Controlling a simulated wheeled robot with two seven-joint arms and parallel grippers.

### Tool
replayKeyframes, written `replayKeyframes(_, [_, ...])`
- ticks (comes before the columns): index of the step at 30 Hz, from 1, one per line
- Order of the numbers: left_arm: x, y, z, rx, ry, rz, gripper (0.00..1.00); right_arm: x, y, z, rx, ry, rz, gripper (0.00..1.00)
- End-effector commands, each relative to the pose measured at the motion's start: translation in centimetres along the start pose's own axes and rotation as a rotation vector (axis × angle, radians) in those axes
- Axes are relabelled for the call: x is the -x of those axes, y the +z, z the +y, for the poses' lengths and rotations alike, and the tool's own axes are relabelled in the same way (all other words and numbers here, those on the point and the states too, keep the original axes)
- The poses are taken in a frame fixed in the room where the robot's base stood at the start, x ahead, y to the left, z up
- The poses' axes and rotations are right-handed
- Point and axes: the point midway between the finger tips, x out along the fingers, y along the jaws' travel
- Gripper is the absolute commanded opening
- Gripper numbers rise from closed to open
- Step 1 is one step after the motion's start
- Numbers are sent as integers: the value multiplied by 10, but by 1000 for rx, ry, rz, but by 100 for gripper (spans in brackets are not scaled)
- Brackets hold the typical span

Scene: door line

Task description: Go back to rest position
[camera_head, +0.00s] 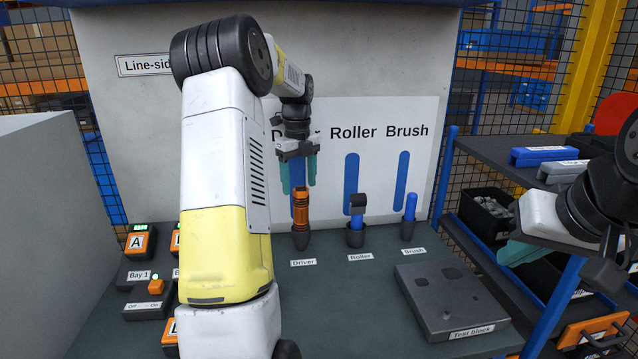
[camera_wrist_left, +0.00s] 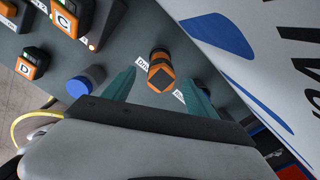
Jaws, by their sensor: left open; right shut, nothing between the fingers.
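My left gripper (camera_head: 299,180) is open, its teal fingers pointing down above the orange and black driver (camera_head: 301,208). The driver stands upright in its dark holder by the "Driver" label. In the left wrist view the driver (camera_wrist_left: 160,72) shows between the two spread fingers, with nothing held. My right gripper (camera_head: 512,252) is at the right edge by the shelf rack, partly hidden by its own wrist; its teal fingers look shut and hold nothing visible.
The roller (camera_head: 356,210) and brush (camera_head: 409,207) stand in holders to the right. A grey test block (camera_head: 450,295) lies at the bench's front right. Chargers with orange batteries (camera_head: 138,243) stand at left. A shelf rack (camera_head: 490,150) holds blue-topped items.

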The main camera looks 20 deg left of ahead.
Motion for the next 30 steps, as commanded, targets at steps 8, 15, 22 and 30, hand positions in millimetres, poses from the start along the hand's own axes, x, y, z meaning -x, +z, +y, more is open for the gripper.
replayKeyframes(8, [9,-8,1,45,-12,-10,66,0,0,0,0,0,0,0])
replayKeyframes(15, [60,-68,18,416,-114,-47,66,0,0,0,0,0,0,0])
replayKeyframes(22, [95,-142,51,889,-258,-11,66,0,0,0,0,0,0,0])
replayKeyframes(30, [106,-222,100,1443,-417,156,66,0,0,0,0,0,0,0])
